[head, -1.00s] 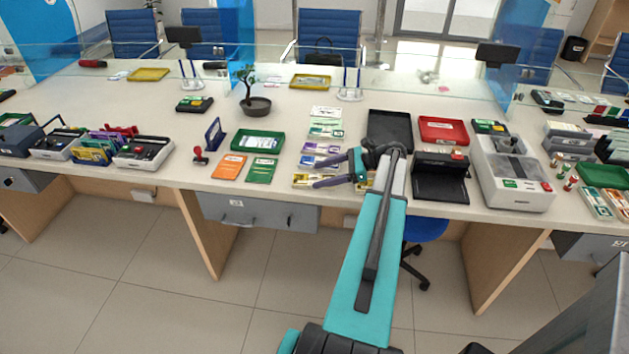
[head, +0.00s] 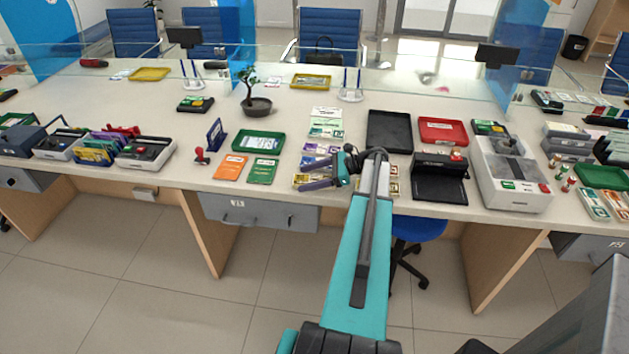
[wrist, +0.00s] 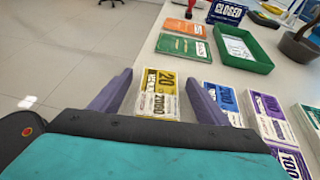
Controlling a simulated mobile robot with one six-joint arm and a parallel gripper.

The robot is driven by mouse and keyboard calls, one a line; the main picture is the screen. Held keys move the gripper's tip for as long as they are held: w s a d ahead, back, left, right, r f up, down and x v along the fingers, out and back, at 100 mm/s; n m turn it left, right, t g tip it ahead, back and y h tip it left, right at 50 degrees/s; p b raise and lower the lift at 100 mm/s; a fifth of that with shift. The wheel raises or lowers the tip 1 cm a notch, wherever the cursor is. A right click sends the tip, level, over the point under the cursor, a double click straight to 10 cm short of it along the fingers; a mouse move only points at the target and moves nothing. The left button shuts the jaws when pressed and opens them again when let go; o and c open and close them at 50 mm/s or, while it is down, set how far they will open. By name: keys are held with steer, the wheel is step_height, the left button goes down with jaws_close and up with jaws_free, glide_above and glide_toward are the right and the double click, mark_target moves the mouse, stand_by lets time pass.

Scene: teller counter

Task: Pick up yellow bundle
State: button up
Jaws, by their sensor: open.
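The yellow bundle (wrist: 159,88) lies flat on the counter near its front edge in the wrist view. It is a banknote stack with a yellow face and a pale band. My gripper (wrist: 158,92) is open, with one purple finger on each side of the bundle in that view. I cannot tell whether the fingers touch it. In the head view my gripper (head: 318,174) hangs over the note bundles at the counter's front, and the yellow bundle (head: 301,181) shows only partly there.
Blue and purple bundles (wrist: 221,98) (wrist: 268,112) lie to the right of my gripper. A green tray (head: 258,142), orange booklet (head: 231,167) and green booklet (head: 262,171) lie to its left in the head view. A black stamp-like device (head: 440,180) stands to the right.

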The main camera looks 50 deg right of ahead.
mark_target(307, 181)
steer(key=shift+w+a+f, duration=0.25)
steer(key=shift+w+a, duration=0.1)
steer(key=shift+w, duration=0.05)
steer(key=c, duration=1.2)
steer(key=shift+r, duration=0.2)
steer(key=shift+r+b, duration=0.4)
steer(key=shift+r, duration=0.45)
steer(key=shift+s+a+r+b, duration=0.1)
steer(key=shift+s+r+b, duration=0.3)
steer(key=shift+r, duration=0.3)
steer(key=s+a+b, duration=0.1)
steer(key=s, duration=0.4)
steer(key=s+a+r, duration=0.1)
steer(key=s, duration=0.4)
steer(key=s+a+b, duration=0.1)
steer(key=s, duration=0.4)
steer(key=shift+r+b, duration=0.3)
